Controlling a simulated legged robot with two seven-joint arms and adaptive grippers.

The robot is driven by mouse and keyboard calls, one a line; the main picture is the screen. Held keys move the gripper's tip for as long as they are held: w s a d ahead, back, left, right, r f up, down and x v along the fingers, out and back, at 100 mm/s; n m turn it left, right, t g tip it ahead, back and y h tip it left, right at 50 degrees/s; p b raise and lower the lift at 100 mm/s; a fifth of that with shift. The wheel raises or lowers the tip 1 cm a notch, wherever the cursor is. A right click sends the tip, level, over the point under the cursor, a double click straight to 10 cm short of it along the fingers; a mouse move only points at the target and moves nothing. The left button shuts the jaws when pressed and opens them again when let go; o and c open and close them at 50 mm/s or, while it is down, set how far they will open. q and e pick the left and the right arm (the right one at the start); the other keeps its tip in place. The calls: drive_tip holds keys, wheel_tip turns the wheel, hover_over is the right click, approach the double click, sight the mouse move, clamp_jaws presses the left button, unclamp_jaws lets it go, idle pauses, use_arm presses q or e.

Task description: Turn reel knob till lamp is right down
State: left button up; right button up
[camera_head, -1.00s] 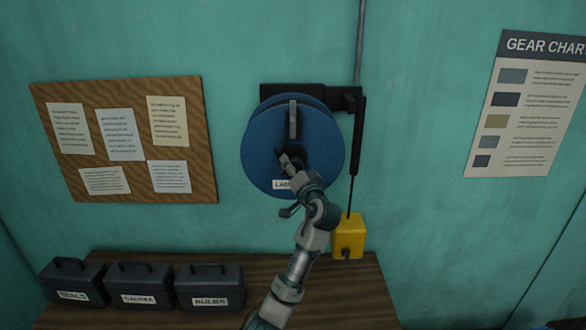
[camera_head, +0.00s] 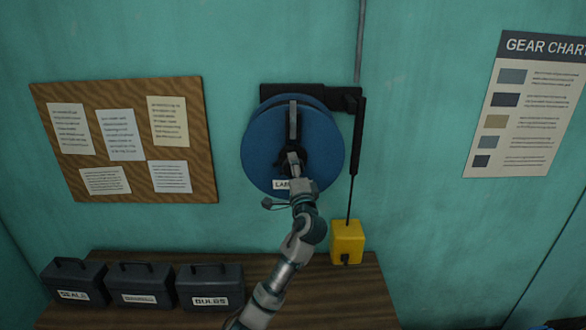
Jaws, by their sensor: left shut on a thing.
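A blue reel (camera_head: 262,150) with a label low on its face hangs on a black wall bracket (camera_head: 300,91). A grey-black handle piece (camera_head: 293,122) stands upright on the reel's face above its dark centre. My left gripper (camera_head: 293,160) is at the reel's centre, shut on the reel knob, which it mostly hides. The yellow lamp (camera_head: 347,240) hangs on a thin dark cable from the bracket's arm, to the right of my gripper. It is low, in front of the bench's back edge; I cannot tell if it touches the bench. My right gripper is not in view.
A wooden bench (camera_head: 330,295) runs below the reel, its right part clear. Several dark labelled boxes, one a box (camera_head: 210,284) marked bulbs, stand at its left. A cork board (camera_head: 125,140) and a gear chart (camera_head: 528,105) are on the wall.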

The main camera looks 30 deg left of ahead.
use_arm(q)
drive_tip(key=shift+w+f, duration=0.15)
drive_tip(key=shift+f, duration=0.3)
drive_tip(key=o, duration=1.2)
drive_tip(key=shift+c, duration=0.2)
drive_tip(key=shift+w+r, duration=0.1)
drive_tip(key=shift+w, duration=0.05)
drive_tip(key=shift+d, duration=0.1)
drive_tip(key=shift+r, duration=0.1)
drive_tip(key=v, duration=1.2)
